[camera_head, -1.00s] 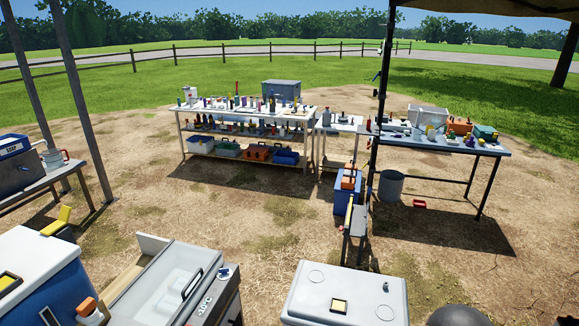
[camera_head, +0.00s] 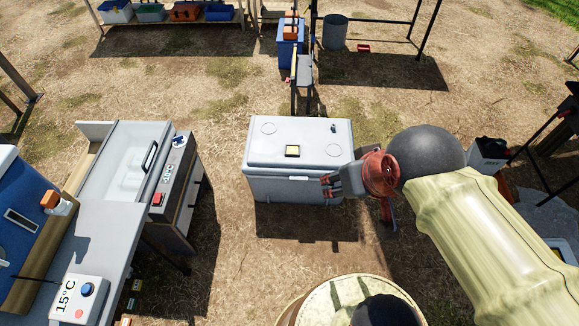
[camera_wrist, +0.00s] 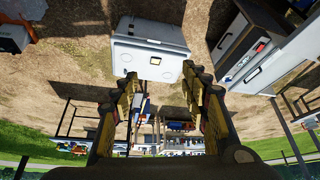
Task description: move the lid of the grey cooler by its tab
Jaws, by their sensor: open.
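The grey cooler (camera_head: 270,188) stands on the ground in the middle of the head view, with its pale lid (camera_head: 300,136) closed. A dark-framed yellow square (camera_head: 292,151) sits on the lid; I cannot tell if it is the tab. A small light piece shows at the front edge below it. My gripper (camera_head: 329,185) is open and empty, and overlaps the cooler's right front corner in the head view. In the wrist view, the cooler (camera_wrist: 150,48) appears upside down beyond the open fingers (camera_wrist: 163,76), apart from them.
A light chest with a clear-looking lid (camera_head: 126,158) and a dark control panel (camera_head: 170,172) stand to the left. A bench with a 15°C box (camera_head: 78,298) is at lower left. A blue cooler (camera_head: 290,48) and narrow stand are behind. Bare ground surrounds the grey cooler.

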